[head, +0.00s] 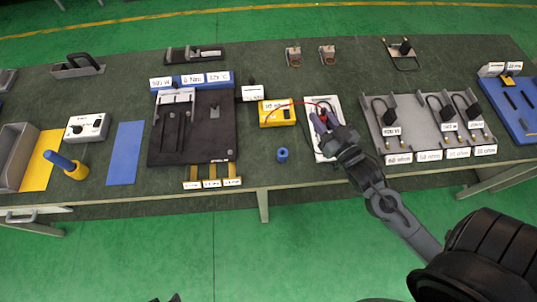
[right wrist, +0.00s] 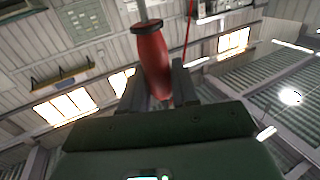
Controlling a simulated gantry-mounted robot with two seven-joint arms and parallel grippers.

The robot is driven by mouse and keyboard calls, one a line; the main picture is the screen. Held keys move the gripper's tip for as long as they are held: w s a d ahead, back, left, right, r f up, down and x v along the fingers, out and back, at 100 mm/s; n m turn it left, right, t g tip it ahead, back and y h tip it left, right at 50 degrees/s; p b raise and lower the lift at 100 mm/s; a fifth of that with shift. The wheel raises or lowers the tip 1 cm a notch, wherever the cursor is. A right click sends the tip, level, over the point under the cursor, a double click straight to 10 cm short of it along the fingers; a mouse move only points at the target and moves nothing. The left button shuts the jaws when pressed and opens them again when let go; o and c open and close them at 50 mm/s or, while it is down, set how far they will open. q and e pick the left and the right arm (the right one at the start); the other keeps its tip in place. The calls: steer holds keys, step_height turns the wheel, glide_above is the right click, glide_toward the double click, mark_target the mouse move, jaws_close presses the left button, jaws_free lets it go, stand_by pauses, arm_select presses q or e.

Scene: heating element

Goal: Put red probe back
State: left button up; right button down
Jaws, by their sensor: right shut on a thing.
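The red probe (right wrist: 152,62) is between the two fingers of my right gripper (right wrist: 160,85) in the right wrist view. It has a red handle with a dark collar and a grey shaft pointing up in that view. In the head view my right gripper (head: 325,122) is over the white board (head: 335,103) and hides most of the probe. A red wire runs from there to the yellow multimeter (head: 278,112). My left gripper does not show clearly in the head view.
Left of the multimeter is a black fixture (head: 222,148) with labelled parts. A grey tray (head: 412,115) with several labelled heating elements stands to the right. A small blue cylinder (head: 282,155) stands near the front edge. The table between it and the tray is partly covered by my arm.

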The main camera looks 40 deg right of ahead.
steer(key=f, duration=0.2)
steer(key=shift+s+a+f, duration=0.2)
steer(key=shift+s+f, duration=0.15)
steer(key=shift+f, duration=0.05)
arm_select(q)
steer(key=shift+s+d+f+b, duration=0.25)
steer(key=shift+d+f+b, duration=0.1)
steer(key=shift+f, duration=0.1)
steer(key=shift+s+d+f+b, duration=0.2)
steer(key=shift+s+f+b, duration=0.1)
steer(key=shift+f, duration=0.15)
arm_select(e)
steer(key=w+a+f, duration=0.6)
steer(key=a+f, duration=0.2)
steer(key=f, duration=0.1)
steer(key=shift+f, duration=0.35)
steer(key=shift+f, duration=0.15)
steer(key=c, duration=0.8)
jaws_free()
steer(key=shift+c, duration=0.2)
